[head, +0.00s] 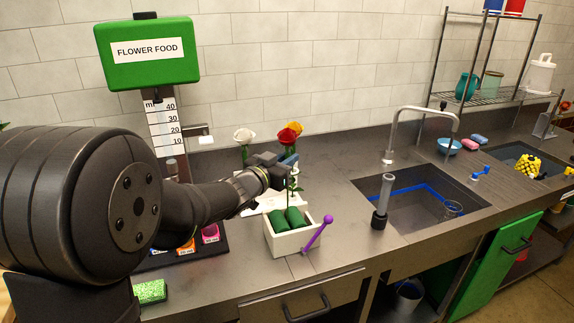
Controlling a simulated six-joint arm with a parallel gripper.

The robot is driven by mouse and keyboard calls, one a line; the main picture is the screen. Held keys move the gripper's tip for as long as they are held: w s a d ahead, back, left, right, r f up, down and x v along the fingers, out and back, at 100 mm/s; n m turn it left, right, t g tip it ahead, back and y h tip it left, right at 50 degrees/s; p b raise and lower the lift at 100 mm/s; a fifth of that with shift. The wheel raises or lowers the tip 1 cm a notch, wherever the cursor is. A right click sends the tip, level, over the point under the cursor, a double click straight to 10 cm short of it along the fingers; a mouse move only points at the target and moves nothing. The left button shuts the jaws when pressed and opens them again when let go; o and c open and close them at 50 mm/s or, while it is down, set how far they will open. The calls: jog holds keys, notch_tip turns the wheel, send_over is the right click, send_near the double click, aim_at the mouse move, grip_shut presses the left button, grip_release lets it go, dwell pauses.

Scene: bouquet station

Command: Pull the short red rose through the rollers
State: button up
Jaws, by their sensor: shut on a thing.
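A red rose (288,137) stands upright with its bloom just above my gripper (287,172). My gripper is shut on its stem, as far as this small view shows. A green stem with leaves hangs below the fingers, over the white roller box (291,241). Two green rollers (277,220) lie side by side in the box, with a purple crank handle (319,232) on its right side. I cannot tell whether the stem's lower end touches the rollers. The fingers are small and partly hidden by the wrist.
A white rose (243,136) and an orange-yellow rose (295,127) stand behind my arm. A green flower food dispenser (147,53) is at the left. A green sponge (150,291) lies near the front edge. The sink (408,212) is right of clear counter.

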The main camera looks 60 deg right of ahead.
aim_at(287, 144)
jog(key=shift+r, duration=2.15)
